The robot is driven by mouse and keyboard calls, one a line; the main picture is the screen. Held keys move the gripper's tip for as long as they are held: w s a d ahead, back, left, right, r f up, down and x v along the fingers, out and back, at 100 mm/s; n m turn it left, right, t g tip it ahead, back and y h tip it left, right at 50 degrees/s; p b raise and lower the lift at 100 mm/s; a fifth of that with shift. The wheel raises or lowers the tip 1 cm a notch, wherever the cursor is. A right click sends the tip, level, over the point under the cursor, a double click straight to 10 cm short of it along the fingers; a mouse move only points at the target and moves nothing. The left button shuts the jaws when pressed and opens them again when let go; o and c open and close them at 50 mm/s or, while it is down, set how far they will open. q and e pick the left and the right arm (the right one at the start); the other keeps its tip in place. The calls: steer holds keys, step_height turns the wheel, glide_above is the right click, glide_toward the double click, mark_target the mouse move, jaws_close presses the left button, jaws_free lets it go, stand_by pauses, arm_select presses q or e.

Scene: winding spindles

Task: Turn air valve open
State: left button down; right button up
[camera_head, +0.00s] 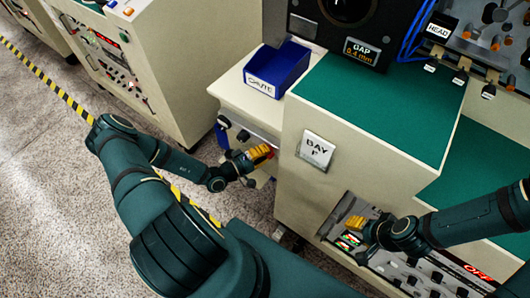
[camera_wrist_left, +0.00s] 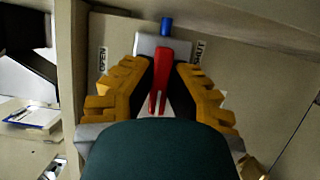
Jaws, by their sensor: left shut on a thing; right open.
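The air valve (camera_wrist_left: 150,45) is a silver-grey body with a blue pipe stub (camera_wrist_left: 166,25) above it, seen in the left wrist view. Its red lever (camera_wrist_left: 160,88) runs down the picture between the yellow fingers of my left gripper (camera_wrist_left: 167,70), which is shut on it. An OPEN label (camera_wrist_left: 103,60) is left of the valve and a SHUT label (camera_wrist_left: 199,52) is right. In the head view my left gripper (camera_head: 256,157) is beside the bench below the blue bin, with a little red showing. My right gripper (camera_head: 356,229) is open at the control panel.
A blue bin (camera_head: 277,69) stands on the bench above my left gripper. The cabinet with a BAY F plate (camera_head: 316,150) stands between my grippers. A panel with switches and an OFF label (camera_head: 477,272) is at lower right. Open floor (camera_head: 40,160) lies left.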

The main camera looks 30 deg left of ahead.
arm_select(q)
steer(key=shift+w, duration=0.15)
steer(key=n+t, duration=0.1)
steer(key=n, duration=0.3)
steer(key=shift+r+t, duration=0.1)
steer(key=shift+t, duration=0.3)
steer(key=n+t, duration=0.1)
steer(key=n, duration=0.1)
steer(key=n+t+y, duration=0.1)
steer(key=n, duration=0.2)
steer(key=shift+n, duration=0.3)
steer(key=n+y, duration=0.1)
steer(key=n, duration=0.2)
steer(key=n+t+y, duration=0.1)
steer(key=n, duration=0.2)
steer(key=shift+t+p, duration=0.3)
steer(key=shift+n+t+y, duration=0.25)
steer(key=shift+n+y, duration=0.55)
steer(key=shift+n, duration=0.75)
steer(key=shift+n+t+y, duration=0.25)
steer(key=shift+n+y, duration=0.55)
steer(key=shift+n, duration=1.05)
steer(key=c, duration=1)
jaws_free()
steer(key=shift+w, duration=0.1)
steer(key=shift+o, duration=0.2)
